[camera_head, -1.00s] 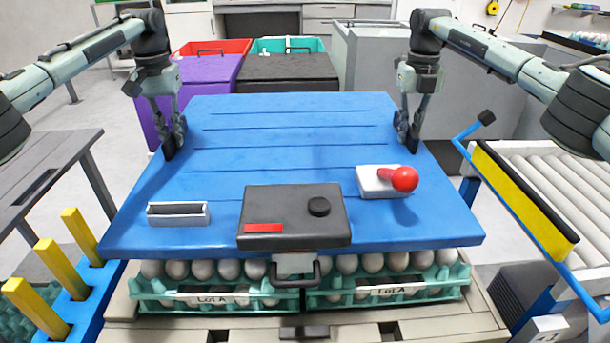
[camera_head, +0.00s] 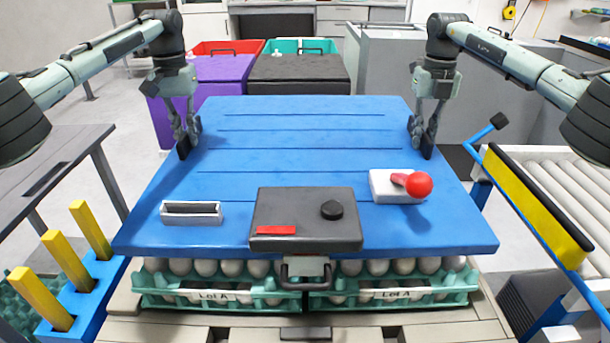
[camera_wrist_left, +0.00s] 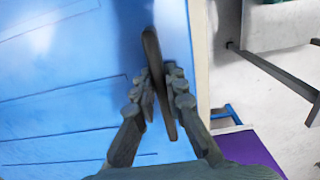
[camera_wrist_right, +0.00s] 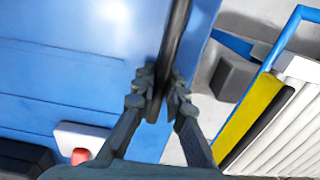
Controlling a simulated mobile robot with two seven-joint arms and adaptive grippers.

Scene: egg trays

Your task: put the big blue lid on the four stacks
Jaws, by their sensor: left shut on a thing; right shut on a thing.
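The big blue lid (camera_head: 290,142) is a wide flat board, roughly level, over the egg trays in the head view. My left gripper (camera_head: 186,145) is shut on a dark upright grip (camera_wrist_left: 152,50) at the lid's left edge. My right gripper (camera_head: 424,148) is shut on a similar dark grip (camera_wrist_right: 176,35) at its right edge. Below the lid's front edge show two green egg trays (camera_head: 290,307) with "Lot A" labels and rows of pale eggs (camera_head: 205,267). The lid hides the rear stacks. I cannot tell whether the lid touches the eggs.
A black console (camera_head: 285,205), a grey holder (camera_head: 192,213) and a white block with a red knob (camera_head: 385,187) appear over the lid's front part. Yellow posts (camera_head: 65,262) stand left, a roller conveyor (camera_head: 560,190) right. Purple (camera_head: 212,78) and black (camera_head: 300,72) bins are behind.

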